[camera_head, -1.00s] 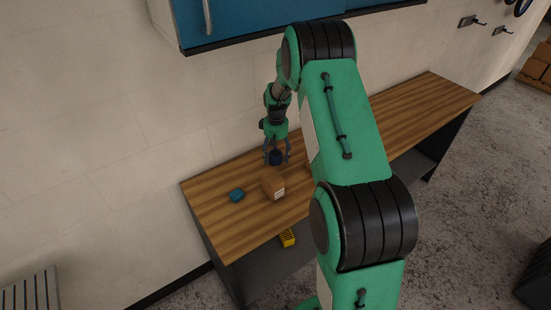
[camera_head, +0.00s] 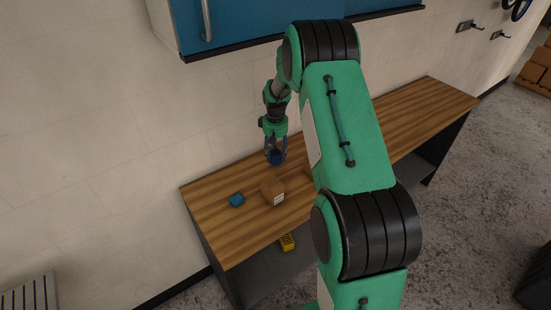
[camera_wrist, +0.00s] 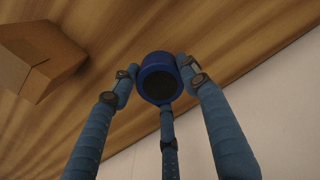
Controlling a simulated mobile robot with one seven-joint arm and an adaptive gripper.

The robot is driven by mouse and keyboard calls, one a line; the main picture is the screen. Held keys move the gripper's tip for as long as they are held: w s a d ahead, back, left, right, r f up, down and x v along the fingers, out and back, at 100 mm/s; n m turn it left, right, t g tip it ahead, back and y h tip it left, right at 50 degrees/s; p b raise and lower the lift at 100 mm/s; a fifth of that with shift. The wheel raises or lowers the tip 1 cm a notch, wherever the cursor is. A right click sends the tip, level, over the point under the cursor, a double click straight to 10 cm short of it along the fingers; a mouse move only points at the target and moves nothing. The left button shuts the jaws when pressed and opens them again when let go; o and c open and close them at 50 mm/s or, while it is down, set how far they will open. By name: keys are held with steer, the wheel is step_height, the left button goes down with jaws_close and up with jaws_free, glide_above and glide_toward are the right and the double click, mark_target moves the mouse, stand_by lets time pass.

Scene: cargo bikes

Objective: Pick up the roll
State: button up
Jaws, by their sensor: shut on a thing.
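The roll (camera_wrist: 160,66) is a short dark blue cylinder with a black round end facing the wrist camera. My gripper (camera_wrist: 158,85) has its blue jointed fingers closed around the roll's sides, with a third finger below it in the wrist view. In the head view the roll (camera_head: 275,158) shows as a small dark blue shape between the fingertips of my gripper (camera_head: 275,152), over the back part of the wooden bench. I cannot tell how far the roll is above the bench top.
A yellow object (camera_head: 287,242) sits below the bench top. A blue wall cabinet (camera_head: 255,22) hangs above.

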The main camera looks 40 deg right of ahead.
mark_target(275, 153)
step_height(275, 153, up, 7)
steer(key=shift+f+p, duration=0.2)
steer(key=shift+p, duration=0.1)
